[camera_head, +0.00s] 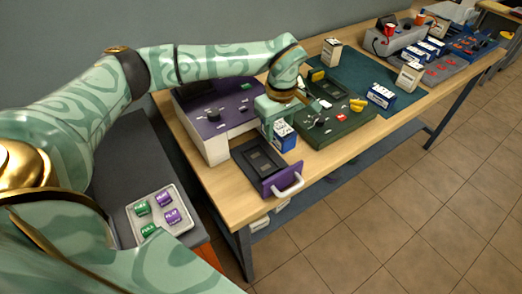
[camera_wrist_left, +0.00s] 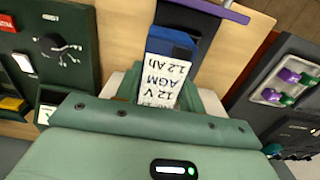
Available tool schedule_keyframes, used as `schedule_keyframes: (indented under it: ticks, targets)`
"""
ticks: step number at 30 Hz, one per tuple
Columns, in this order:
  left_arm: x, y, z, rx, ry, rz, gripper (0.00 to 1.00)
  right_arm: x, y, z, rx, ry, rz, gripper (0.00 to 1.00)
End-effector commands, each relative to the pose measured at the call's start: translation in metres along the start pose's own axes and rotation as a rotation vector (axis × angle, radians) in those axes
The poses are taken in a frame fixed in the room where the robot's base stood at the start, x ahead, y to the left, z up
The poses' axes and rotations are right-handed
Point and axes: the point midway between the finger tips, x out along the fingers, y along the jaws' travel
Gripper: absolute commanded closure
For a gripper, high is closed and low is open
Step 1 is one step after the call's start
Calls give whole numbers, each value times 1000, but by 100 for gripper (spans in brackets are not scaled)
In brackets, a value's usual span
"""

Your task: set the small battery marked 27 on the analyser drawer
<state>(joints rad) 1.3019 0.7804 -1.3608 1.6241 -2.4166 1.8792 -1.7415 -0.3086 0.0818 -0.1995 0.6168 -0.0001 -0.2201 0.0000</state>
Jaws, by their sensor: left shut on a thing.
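My left gripper (camera_head: 277,122) is shut on a small blue battery (camera_head: 284,140) with a white label. In the left wrist view the battery (camera_wrist_left: 165,70) sits between the fingers, its label reading 12 V AGM 1.2 Ah upside down. I cannot make out a 27 on it. The analyser (camera_head: 212,122) is a pale box with a purple top. Its drawer (camera_head: 244,150), with a dark bed, purple front and white handle, is pulled out. The held battery shows just right of the drawer bed in the head view; whether it touches anything is unclear. My right gripper is not visible.
A green device (camera_head: 340,127) with a dial and yellow clamp stands right of the gripper. Another blue-and-white battery (camera_head: 381,96) and white boxes (camera_head: 410,76) stand farther along the bench. A tray (camera_head: 184,222) of green and purple pieces lies at lower left. Bare wood (camera_head: 222,192) borders the drawer.

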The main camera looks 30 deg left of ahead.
Motion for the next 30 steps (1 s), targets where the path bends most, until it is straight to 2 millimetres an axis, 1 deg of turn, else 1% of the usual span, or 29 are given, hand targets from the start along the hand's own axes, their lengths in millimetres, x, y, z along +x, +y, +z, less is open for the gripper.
schedule_keyframes:
  ticks: [1,3,6,11,13,15,18,21,30]
  targets:
    - [14,-8,-4,-1,-3,-4,100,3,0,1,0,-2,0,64]
    - [27,-17,-10,0,-2,-2,100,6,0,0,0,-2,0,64]
    - [40,-26,-16,0,-1,-1,100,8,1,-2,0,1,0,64]
    - [50,-33,-20,1,-2,1,100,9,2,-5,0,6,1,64]
    - [57,-38,-23,0,-2,0,100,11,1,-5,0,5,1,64]
    - [71,-40,-23,2,-2,-1,100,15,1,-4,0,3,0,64]
    - [84,-39,-23,1,-3,-1,100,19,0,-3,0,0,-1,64]
    - [89,-39,-23,2,-1,1,100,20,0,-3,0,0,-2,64]
    - [89,-38,-23,2,-1,2,100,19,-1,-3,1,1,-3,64]
